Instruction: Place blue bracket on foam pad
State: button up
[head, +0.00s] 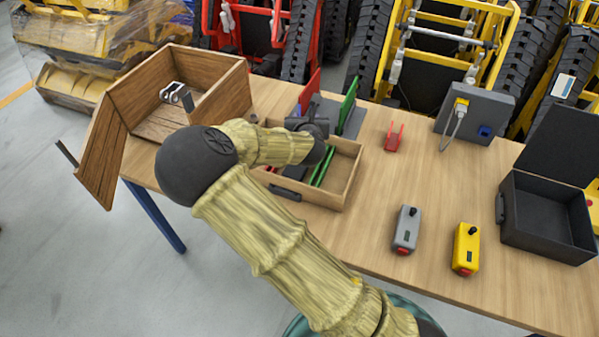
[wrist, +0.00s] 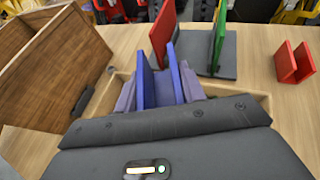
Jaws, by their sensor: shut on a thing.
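A blue bracket (wrist: 163,88) with upright walls stands at the jaws of my gripper (wrist: 158,92) in the wrist view. My gripper (head: 312,117) is shut on it, over the far side of the open wooden tray. The bracket's lower part is hidden by the gripper body, and I cannot make it out clearly in the head view. The grey foam pad (head: 355,117) lies just beyond the tray; it also shows in the wrist view (wrist: 222,68). A red upright plate (head: 309,91) and a green upright plate (head: 349,102) stand at the pad, red left and green right.
The wooden tray (head: 350,178) holds green strips (head: 326,166). A red bracket (head: 393,138) stands right of the pad. An open wooden box (head: 222,92) is left, a grey panel box (head: 485,112) back right, an open black case (head: 548,222) right. Two control boxes sit in front.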

jog(key=shift+w+a+r, duration=0.1)
jog(key=shift+w+a, duration=0.05)
jog(key=shift+a, duration=0.15)
jog(key=shift+f+b, duration=0.4)
jog(key=shift+f, duration=2.75)
jog(key=shift+f, duration=0.1)
jog(key=shift+f, duration=1.8)
jog(key=shift+f, duration=0.15)
jog(key=o, duration=1.2)
